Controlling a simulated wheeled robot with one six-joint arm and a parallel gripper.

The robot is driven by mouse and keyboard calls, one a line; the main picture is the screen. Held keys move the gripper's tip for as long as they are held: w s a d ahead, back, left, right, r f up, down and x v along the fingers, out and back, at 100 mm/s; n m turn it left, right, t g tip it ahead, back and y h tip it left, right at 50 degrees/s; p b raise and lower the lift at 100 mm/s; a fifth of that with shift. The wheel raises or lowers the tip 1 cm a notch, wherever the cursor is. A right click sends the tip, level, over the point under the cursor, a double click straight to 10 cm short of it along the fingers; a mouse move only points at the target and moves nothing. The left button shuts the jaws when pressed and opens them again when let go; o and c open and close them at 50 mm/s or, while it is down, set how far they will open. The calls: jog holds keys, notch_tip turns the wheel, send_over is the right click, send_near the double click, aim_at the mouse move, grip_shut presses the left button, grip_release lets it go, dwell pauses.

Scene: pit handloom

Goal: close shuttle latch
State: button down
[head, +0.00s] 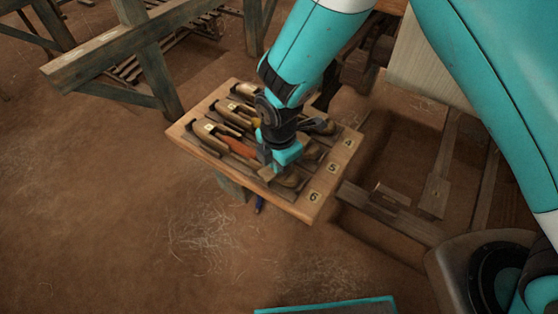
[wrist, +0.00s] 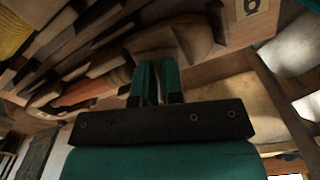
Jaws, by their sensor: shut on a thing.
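A wooden tray (head: 294,207) holds several boat-shaped shuttles in slots, with number tags 4, 5 and 6 along its right edge. The shuttle in slot 6 (head: 200,130) lies nearest and carries orange thread (head: 240,148); its brown end (wrist: 190,35) shows in the wrist view below tag 6 (wrist: 251,7). My gripper (head: 270,168) is low over this shuttle, just left of its right end. In the wrist view my gripper (wrist: 158,64) has its fingers close together on a small pale-brown part at the shuttle. I cannot make out the latch's shape or its angle; the fingers hide it.
Wooden loom beams (head: 110,45) stand at the back left. More timber (head: 385,210) lies at the right, close to the tray. The earthen floor (head: 110,200) at the left is mostly clear.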

jog(key=m+p, duration=0.1)
jog(key=m, duration=0.6)
jog(key=shift+w, duration=0.1)
jog(key=m, duration=0.4)
jog(key=shift+w+m, duration=0.1)
jog(key=shift+m, duration=1.5)
jog(key=c, duration=1.5)
grip_release()
